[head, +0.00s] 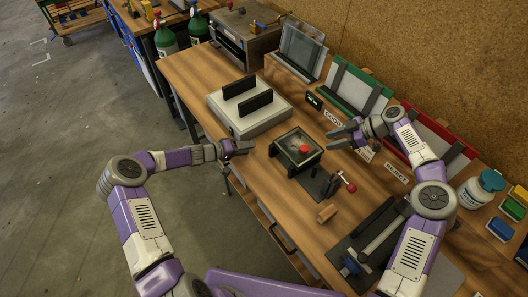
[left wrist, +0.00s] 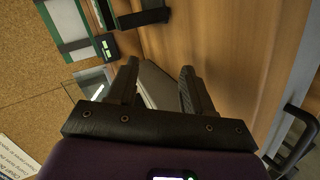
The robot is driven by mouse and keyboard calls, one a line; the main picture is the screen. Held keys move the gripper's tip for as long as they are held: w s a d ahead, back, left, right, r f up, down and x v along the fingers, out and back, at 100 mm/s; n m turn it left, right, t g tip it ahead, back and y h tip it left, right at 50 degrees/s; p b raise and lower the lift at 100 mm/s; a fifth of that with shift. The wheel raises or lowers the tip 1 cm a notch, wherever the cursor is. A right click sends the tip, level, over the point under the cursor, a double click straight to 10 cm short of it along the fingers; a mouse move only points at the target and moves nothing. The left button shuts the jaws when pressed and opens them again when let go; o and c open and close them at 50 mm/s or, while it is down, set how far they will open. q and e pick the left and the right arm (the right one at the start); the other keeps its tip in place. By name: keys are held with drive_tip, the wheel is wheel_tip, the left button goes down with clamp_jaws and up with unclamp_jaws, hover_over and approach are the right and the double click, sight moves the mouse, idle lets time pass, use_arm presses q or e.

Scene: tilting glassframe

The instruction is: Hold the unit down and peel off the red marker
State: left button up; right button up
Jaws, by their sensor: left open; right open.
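The unit is a dark square frame (head: 296,152) with a glass-like top, lying on the wooden bench. The red marker (head: 304,149) is a small round red spot on its top, right of the middle. My left gripper (head: 243,149) is open and empty, left of the unit and apart from it, near the bench's front edge. Its open fingers also show in the left wrist view (left wrist: 158,90), where I cannot make out the marker. My right gripper (head: 345,137) is open and empty, to the right of the unit and apart from it.
A pale platform (head: 233,118) with two black uprights stands behind the unit. A green-framed tray (head: 352,88) and a red-framed tray (head: 432,136) line the wall. A small lever fixture (head: 325,185), a wooden block (head: 327,213) and a dark clamp plate (head: 370,243) lie nearer.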

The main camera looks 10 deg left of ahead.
sight(279, 149)
use_arm(q)
drive_tip(key=d+h, duration=0.2)
drive_tip(key=s+d+r+h, duration=0.1)
drive_tip(key=d+h, duration=0.1)
drive_tip(key=d, duration=0.1)
drive_tip(key=s+d+r+g+h, duration=0.1)
drive_tip(key=d+h, duration=0.1)
drive_tip(key=shift+d+r+n, duration=0.2)
drive_tip(key=shift+d+n, duration=0.1)
drive_tip(key=shift+d, duration=0.5)
drive_tip(key=x, duration=0.6)
drive_tip(key=shift+w+d, duration=0.2)
drive_tip(key=shift+d, duration=0.15)
clamp_jaws()
